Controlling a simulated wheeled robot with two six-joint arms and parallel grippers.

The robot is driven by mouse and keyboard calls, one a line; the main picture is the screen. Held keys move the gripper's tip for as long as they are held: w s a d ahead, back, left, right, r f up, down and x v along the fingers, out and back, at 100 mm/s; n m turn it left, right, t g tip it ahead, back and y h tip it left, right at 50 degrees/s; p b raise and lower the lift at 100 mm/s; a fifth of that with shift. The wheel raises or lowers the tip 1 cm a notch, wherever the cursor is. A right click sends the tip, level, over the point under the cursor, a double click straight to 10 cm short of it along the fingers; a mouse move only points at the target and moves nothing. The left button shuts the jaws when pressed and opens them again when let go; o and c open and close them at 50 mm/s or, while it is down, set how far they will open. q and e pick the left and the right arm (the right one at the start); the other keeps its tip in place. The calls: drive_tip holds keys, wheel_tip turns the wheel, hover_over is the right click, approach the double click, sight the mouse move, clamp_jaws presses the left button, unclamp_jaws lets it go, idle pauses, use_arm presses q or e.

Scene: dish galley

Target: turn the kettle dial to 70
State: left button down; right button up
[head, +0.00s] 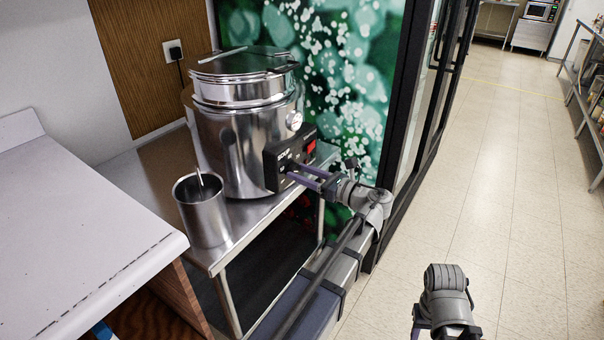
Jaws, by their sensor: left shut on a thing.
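The kettle (232,140) is a large steel pot with a lid, standing on a steel table.
A steel cup (203,210) with a utensil in it stands on the table (148,180) left of the box. A white counter (70,230) is at the left. A dark-framed glass partition stands behind right. The tiled floor (500,180) at the right is clear.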

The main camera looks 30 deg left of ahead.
use_arm(q)
drive_tip(key=shift+f, duration=0.1)
drive_tip(key=shift+c, duration=1.6)
unclamp_jaws()
drive_tip(key=shift+d, duration=0.1)
drive_tip(key=d, duration=0.7)
drive_tip(key=shift+s+d, duration=0.3)
drive_tip(key=shift+d, duration=0.05)
